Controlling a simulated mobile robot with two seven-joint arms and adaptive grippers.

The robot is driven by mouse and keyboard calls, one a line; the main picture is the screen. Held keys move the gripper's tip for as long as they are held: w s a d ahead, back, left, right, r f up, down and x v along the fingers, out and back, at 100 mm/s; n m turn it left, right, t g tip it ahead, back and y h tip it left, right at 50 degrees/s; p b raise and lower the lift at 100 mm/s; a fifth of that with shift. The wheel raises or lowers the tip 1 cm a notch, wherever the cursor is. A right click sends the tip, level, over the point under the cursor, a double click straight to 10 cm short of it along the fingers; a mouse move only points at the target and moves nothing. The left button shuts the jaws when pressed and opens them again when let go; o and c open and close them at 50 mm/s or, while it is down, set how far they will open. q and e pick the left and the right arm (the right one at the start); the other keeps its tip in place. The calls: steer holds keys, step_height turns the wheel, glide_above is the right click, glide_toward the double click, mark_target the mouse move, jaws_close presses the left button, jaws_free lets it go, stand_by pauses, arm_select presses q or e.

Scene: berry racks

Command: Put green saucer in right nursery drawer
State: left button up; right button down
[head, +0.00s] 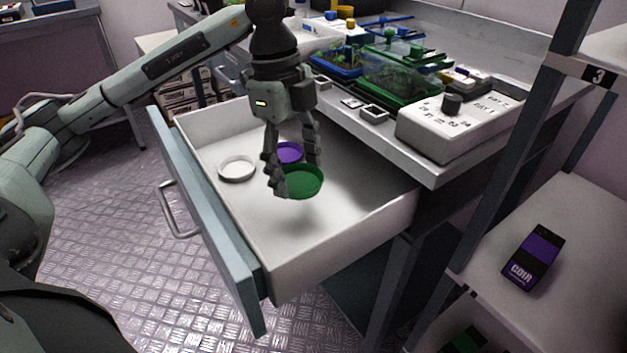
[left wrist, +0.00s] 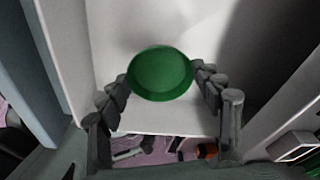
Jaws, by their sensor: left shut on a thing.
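The green saucer (head: 303,181) is between the fingers of my left gripper (head: 292,178), over the open drawer. My left gripper is shut on it. In the left wrist view the saucer (left wrist: 160,74) shows between both fingers of the gripper (left wrist: 162,88), with the pale drawer floor behind it. The drawer (head: 345,235) is pulled out from under the bench, and its bar handle (head: 178,212) faces left. A white saucer (head: 237,168) and a purple saucer (head: 289,152) lie inside it; the fingers partly hide the purple one. My right gripper is not in view.
The bench above the drawer holds a green seedling tray (head: 400,80), a blue tray (head: 335,65) and a white box with a dark knob (head: 455,125). A rack post (head: 520,140) and a shelf with a purple-black packet (head: 533,258) stand at the right.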

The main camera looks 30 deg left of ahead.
mark_target(295, 184)
arm_select(q)
steer(key=f, duration=0.3)
steer(key=shift+s, duration=0.25)
steer(key=shift+w+f, duration=0.1)
steer(key=shift+f, duration=2.2)
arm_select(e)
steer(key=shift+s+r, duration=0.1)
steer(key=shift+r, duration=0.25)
arm_select(q)
steer(key=shift+f, duration=0.1)
steer(key=o, duration=0.9)
steer(key=shift+o, duration=0.2)
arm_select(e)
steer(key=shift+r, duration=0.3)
